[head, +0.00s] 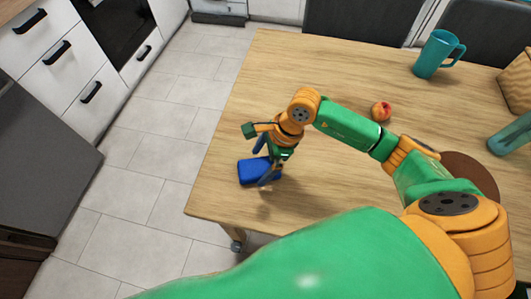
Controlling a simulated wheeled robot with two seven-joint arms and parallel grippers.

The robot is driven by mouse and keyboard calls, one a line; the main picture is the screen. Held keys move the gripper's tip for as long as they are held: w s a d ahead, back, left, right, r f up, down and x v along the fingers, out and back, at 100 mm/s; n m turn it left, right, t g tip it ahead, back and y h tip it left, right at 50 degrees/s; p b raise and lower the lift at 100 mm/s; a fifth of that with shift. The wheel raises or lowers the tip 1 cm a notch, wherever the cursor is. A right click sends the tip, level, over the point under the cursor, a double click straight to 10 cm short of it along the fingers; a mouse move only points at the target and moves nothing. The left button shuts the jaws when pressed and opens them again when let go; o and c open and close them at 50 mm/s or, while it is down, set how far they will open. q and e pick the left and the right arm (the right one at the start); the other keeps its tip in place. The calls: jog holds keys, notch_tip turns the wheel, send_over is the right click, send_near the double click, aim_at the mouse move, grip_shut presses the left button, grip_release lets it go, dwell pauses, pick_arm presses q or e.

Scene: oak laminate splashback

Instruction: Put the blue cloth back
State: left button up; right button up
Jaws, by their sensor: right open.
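The blue cloth (251,172) is a small folded, flat bundle on the wooden table, close to its left edge near the front corner. My right gripper (266,165) reaches in from the right and is open. Its fingers point down at the right side of the cloth and cover part of it. I cannot tell whether a finger touches the cloth. My left gripper is not in view.
The wooden table (330,75) has clear room behind the gripper. A peach-like fruit (381,111), a teal mug (436,54), a teal cup (508,137) and a brown round item (470,172) lie to the right. Tiled floor (165,125) is left of the table edge.

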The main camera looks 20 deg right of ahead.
jog(key=b+v, duration=0.1)
jog(key=v, duration=1)
jog(key=shift+s, duration=0.1)
